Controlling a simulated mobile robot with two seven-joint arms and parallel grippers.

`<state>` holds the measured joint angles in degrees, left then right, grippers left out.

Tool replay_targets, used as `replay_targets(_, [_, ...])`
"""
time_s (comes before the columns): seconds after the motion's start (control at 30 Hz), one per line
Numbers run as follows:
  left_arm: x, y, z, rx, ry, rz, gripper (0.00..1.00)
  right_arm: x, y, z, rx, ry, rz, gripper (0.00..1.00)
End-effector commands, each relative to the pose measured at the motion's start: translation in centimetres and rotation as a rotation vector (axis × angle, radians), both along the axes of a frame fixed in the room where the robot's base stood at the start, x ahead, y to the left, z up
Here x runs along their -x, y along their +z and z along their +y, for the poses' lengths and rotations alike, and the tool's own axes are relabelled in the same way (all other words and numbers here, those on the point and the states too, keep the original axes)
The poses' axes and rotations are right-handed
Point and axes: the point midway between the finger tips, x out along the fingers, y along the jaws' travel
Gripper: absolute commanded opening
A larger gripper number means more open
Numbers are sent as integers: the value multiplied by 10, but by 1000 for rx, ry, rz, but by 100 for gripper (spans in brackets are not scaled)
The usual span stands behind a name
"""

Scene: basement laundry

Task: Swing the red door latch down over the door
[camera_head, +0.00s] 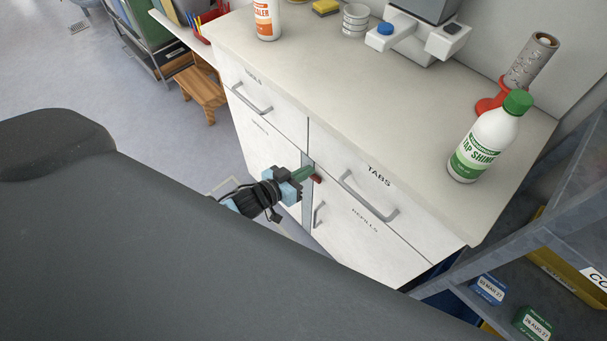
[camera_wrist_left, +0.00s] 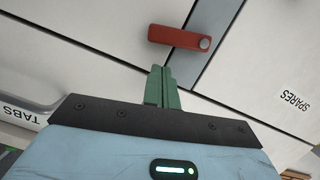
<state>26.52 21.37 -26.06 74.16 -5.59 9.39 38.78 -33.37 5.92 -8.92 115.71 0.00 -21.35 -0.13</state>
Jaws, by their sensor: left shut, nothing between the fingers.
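The red door latch (camera_head: 317,179) is on the front of the white cabinet, near the grey strip between the fronts. In the left wrist view the latch (camera_wrist_left: 176,37) has a round grey pivot on the strip (camera_wrist_left: 212,48), and its red bar reaches left over the white panel beside it. My left gripper (camera_head: 303,174) is at the latch, green fingertips closed together and empty. My right gripper is not in view.
A drawer labelled TABS has a bar handle (camera_head: 366,198); the REFILLS door is below it. The countertop (camera_head: 400,100) holds a green-capped bottle (camera_head: 485,140) near its right end. A grey shelf unit (camera_head: 540,235) stands at the right.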

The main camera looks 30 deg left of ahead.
Motion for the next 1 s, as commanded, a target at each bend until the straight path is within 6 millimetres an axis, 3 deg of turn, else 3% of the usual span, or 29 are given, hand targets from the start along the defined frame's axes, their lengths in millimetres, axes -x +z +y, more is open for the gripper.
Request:
replay_targets(0.03, [-4, 18, 1, -2, 1, -11, 0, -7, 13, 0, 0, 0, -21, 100])
replay_targets(0.1, [-7, 32, 1, -3, 2, -14, 0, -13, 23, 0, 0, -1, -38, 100])
replay_targets(0.2, [17, 25, 10, -2, 2, -1, 0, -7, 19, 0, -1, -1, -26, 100])
replay_targets(0.53, [69, 37, 32, -2, 2, -1, 0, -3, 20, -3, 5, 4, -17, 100])
replay_targets(0.73, [84, 42, 38, -2, 2, -2, 0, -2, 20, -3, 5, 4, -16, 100])
replay_targets(1.0, [87, 42, 40, -1, 2, -3, 0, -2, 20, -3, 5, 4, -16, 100])
